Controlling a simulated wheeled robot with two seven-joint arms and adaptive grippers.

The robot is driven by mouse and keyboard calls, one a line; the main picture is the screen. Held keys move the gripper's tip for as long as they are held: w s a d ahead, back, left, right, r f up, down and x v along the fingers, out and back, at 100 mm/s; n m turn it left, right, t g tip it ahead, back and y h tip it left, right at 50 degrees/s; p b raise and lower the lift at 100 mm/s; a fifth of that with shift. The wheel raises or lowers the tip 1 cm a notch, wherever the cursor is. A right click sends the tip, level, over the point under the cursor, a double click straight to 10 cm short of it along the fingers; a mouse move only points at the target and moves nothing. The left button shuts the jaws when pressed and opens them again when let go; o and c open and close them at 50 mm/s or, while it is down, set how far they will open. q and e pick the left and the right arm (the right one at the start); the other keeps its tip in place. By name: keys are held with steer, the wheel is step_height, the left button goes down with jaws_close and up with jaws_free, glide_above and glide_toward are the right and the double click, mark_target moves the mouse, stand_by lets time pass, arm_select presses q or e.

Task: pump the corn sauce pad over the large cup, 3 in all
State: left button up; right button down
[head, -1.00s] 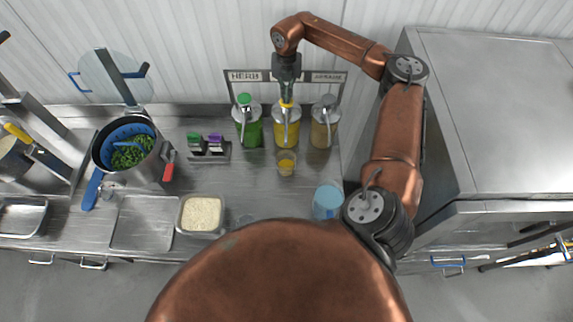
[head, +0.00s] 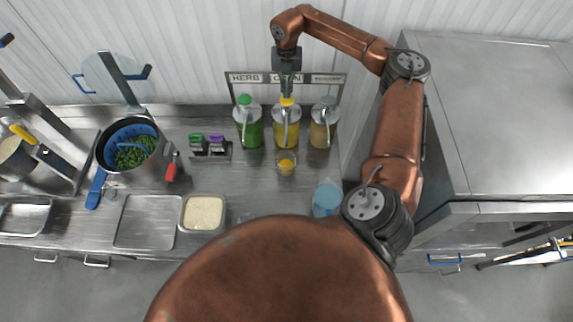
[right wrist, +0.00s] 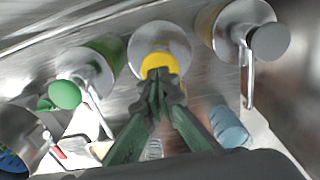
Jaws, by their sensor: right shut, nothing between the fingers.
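The corn sauce bottle (head: 286,130) is the middle of three pump bottles and has a yellow pump pad (head: 287,101). In the right wrist view, the yellow pad (right wrist: 158,62) lies just beyond my fingertips. My right gripper (head: 287,91) is shut and empty, directly above the pad. Its fingertips (right wrist: 161,85) are together; I cannot tell whether they touch the pad. A clear cup (head: 286,168) with yellow sauce in it stands in front of the corn bottle, below its spout. My left gripper is not in view.
A green-topped bottle (head: 247,130) and a grey-topped bottle (head: 322,133) flank the corn bottle closely. A light blue cup (head: 327,199) stands front right. A rice tray (head: 184,226), a bare metal tray (head: 145,222) and a pot (head: 150,170) are left.

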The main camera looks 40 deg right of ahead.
step_height(320, 180, up, 6)
steer(key=p, duration=0.4)
stand_by(0.5)
stand_by(0.4)
